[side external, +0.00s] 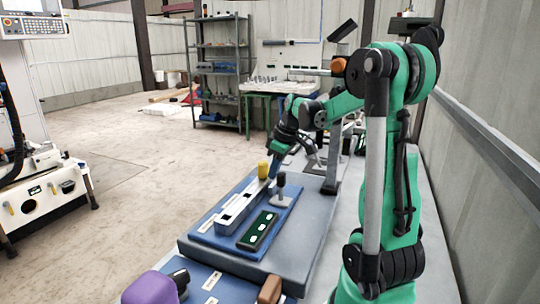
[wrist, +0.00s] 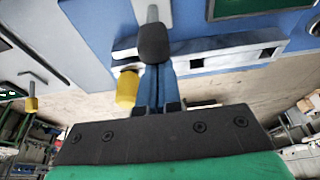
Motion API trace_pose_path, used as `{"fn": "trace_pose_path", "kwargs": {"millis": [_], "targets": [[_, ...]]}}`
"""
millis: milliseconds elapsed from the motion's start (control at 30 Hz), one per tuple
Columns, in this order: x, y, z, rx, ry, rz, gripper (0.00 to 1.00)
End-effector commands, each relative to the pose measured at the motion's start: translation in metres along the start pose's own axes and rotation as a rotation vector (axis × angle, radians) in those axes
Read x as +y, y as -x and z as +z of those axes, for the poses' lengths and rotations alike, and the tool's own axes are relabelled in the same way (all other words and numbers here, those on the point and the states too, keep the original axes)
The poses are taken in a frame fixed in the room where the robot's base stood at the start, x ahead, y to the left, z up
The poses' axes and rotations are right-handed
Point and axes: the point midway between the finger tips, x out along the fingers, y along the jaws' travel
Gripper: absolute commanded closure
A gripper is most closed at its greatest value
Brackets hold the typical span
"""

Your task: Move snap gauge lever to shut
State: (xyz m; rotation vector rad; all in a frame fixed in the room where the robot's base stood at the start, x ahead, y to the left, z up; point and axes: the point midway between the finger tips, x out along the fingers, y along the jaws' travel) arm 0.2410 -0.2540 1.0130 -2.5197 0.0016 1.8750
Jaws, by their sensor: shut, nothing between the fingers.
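A lever with a black knob (side external: 281,180) stands upright on a grey base on the blue plate (side external: 284,212). In the wrist view its black knob (wrist: 153,42) is just beyond my fingertips, its grey shaft above. A yellow knob (side external: 263,170) stands at the far end of a long pale slotted block (side external: 238,207); the wrist view also shows the yellow knob (wrist: 127,90) left of my fingers. I cannot tell which belongs to the snap gauge. My gripper (side external: 272,174) is shut and empty, its blue fingers (wrist: 157,68) together between the two knobs. Contact with either cannot be told.
A green panel with white spots (side external: 258,230) lies beside the slotted block. A purple object (side external: 150,288) and a brown block (side external: 270,290) are at the near edge. A machine (side external: 40,185) stands at left. Open floor (side external: 140,170) lies left of the bench.

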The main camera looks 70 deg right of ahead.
Motion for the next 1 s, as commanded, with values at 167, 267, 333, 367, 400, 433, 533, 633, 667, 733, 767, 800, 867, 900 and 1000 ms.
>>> {"fn": "trace_pose_path", "kwargs": {"millis": [167,267,333,367,400,433,533,633,667,733,767,800,867,900,1000], "targets": [[0.000,0.005,0.012,-0.002,-0.002,0.001,1.00],[0.000,0.007,0.018,-0.003,0.000,0.001,1.00],[0.000,0.008,0.022,-0.003,-0.001,0.001,1.00],[0.000,0.009,0.024,-0.004,-0.001,0.001,1.00],[0.000,0.009,0.025,-0.004,-0.001,0.000,1.00],[0.000,0.009,0.027,-0.004,0.000,0.000,1.00],[0.000,0.009,0.030,-0.005,0.001,0.000,1.00],[0.000,0.010,0.033,-0.006,0.000,0.000,1.00],[0.000,0.010,0.034,-0.007,0.000,0.000,1.00],[0.000,0.010,0.036,-0.008,-0.001,0.000,1.00],[0.000,0.010,0.036,-0.009,-0.001,0.000,1.00],[0.000,0.010,0.037,-0.010,-0.001,0.000,1.00],[0.000,0.010,0.038,-0.012,-0.001,0.000,1.00],[0.000,0.010,0.038,-0.012,-0.001,0.000,1.00],[0.000,0.010,0.038,-0.013,-0.001,-0.001,1.00]]}}
